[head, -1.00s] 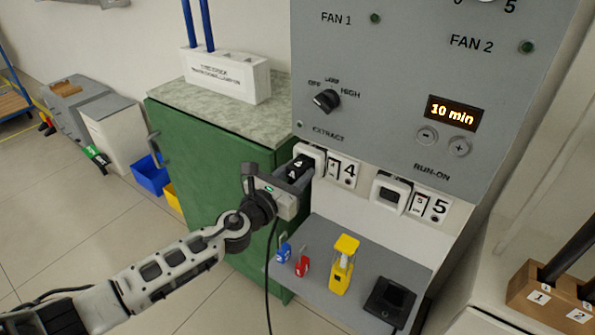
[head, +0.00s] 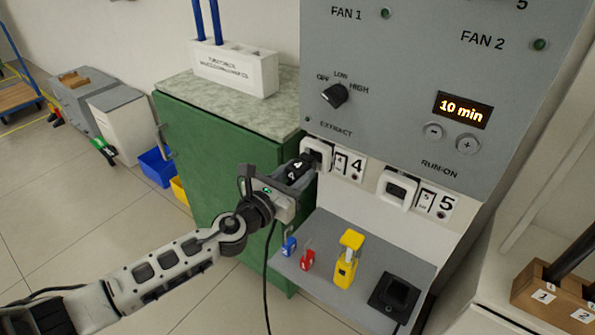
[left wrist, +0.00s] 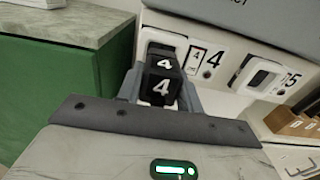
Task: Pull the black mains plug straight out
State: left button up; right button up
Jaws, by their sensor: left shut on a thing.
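The black mains plug (head: 299,166), marked 4, is held in my left gripper (head: 292,178) in front of the white socket 4 (head: 325,147). My left gripper is shut on it. The socket's dark opening shows beside the plug in the head view, so the plug stands out from the socket face; I cannot tell whether its pins are fully clear. In the left wrist view the plug (left wrist: 161,84) sits between the fingers, with the socket frame (left wrist: 165,38) behind it. A black cable (head: 266,275) hangs below the gripper. My right gripper is not in view.
Socket 5 (head: 397,190) is to the right. Below, a grey shelf (head: 325,247) carries blue and red tags, a yellow device (head: 347,262) and a black block (head: 393,295). A green cabinet (head: 205,150) stands close on the left.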

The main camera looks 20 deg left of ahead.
pick_arm(q)
jog(key=shift+v, duration=1)
jog(key=shift+v, duration=2.55)
jog(key=shift+s+a, duration=0.15)
jog(key=shift+s, duration=0.2)
